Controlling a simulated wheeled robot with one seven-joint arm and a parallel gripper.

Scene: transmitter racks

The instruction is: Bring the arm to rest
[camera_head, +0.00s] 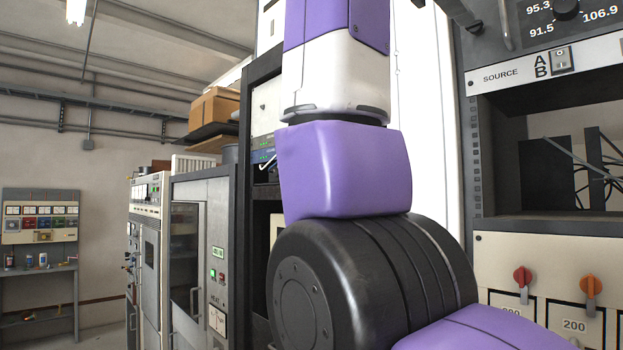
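My own arm fills the middle of the head view. Its purple, white and black links rise from the lower right, over a large black joint, and run up out of the top of the picture. My gripper is not in view, so its state and anything in it are hidden. The arm stands close in front of the racks and hides part of them.
A rack with a SOURCE A/B switch (561,58) and red and orange knobs (522,276) stands close at right. Grey cabinets (203,250) stand left of my arm, with a cardboard box (214,109) above. A wall bench (40,268) is far left.

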